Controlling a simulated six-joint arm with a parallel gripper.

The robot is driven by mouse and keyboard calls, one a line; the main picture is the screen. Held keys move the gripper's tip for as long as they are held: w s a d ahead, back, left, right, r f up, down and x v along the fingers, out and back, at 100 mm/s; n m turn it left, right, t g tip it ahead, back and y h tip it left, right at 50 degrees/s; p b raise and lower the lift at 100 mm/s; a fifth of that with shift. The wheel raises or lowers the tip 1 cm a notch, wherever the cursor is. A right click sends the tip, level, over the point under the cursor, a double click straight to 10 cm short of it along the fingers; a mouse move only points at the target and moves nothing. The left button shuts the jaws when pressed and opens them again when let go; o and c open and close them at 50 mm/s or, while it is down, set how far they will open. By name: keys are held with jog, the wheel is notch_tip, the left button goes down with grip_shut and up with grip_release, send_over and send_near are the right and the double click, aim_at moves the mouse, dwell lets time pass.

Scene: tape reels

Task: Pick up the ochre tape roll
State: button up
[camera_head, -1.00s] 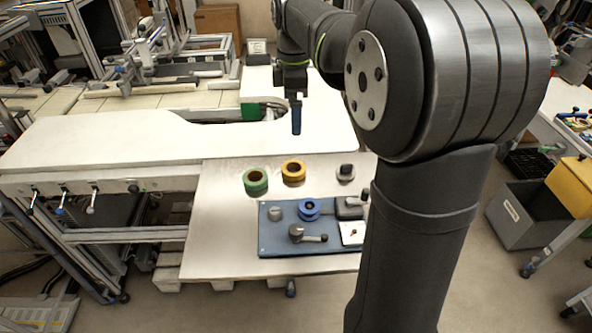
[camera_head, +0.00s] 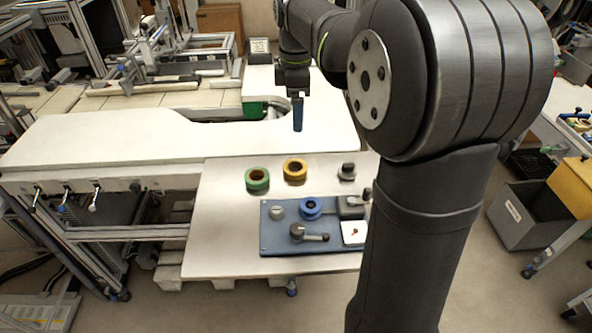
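The ochre tape roll (camera_head: 295,171) lies flat on the white table, with its dark centre hole facing up. A green tape roll (camera_head: 257,180) lies just left of it, apart from it. A blue tape roll (camera_head: 311,208) sits on the blue-grey board (camera_head: 280,241) in front. My gripper (camera_head: 298,128) hangs pointing down above and behind the ochre roll, clear of it. Its blue fingers show as one narrow strip, so the gap between them cannot be seen. Nothing held shows at the fingertips.
A small dark-topped part (camera_head: 347,172) stands right of the ochre roll. The board carries a dark handle (camera_head: 310,235) and other fixtures. The white table (camera_head: 215,230) is bare at left. My arm hides part of the right side.

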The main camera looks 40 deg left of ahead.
jog(key=m, duration=0.9)
send_over(294, 162)
jog(key=s+d, duration=0.2)
jog(key=f, duration=1.2)
jog(key=shift+w+a, duration=0.15)
jog(key=shift+w, duration=0.1)
jog(key=f, duration=0.5)
jog(key=shift+w+a+f, duration=0.1)
jog(key=shift+w+a, duration=0.05)
jog(key=shift+a, duration=0.1)
jog(key=c, duration=1.1)
